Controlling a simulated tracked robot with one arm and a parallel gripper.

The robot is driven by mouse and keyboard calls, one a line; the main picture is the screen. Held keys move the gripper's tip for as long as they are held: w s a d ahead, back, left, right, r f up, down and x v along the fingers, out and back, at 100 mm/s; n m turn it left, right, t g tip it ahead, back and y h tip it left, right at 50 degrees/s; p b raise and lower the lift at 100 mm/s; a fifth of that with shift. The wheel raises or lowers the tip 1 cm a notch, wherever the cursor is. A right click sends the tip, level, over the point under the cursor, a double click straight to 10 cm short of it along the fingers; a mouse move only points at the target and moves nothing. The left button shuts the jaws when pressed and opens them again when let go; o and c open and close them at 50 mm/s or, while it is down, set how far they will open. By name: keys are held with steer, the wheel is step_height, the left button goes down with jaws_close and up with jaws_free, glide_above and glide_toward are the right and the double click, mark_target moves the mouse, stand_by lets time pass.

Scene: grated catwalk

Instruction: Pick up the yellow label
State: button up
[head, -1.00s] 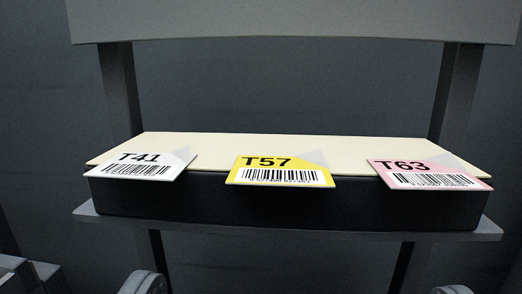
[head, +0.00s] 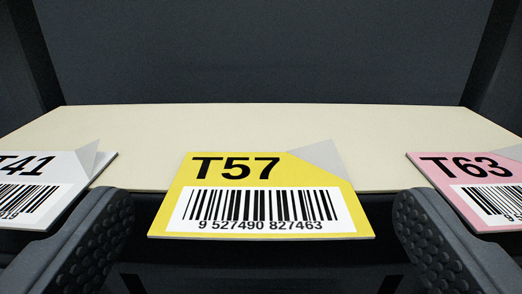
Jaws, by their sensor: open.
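The yellow label (head: 232,182) lies flat on a cream board in the middle of the head view. It reads T57 above a white barcode panel, and its far right corner is folded up and grey. Its near edge juts out past the front edge of the board. My gripper (head: 262,228) is open, with one dark, dimpled finger to the left of the label and one to the right. There is a gap on each side, and neither finger appears to touch the yellow label.
A white label T41 (head: 40,185) lies to the left and a pink label T63 (head: 475,185) to the right, both close to my fingers. The cream board (head: 262,125) is bare behind the labels. Dark uprights stand at both sides.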

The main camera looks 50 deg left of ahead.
steer(key=c, duration=1.1)
steer(key=shift+o, duration=0.2)
steer(key=shift+r, duration=0.1)
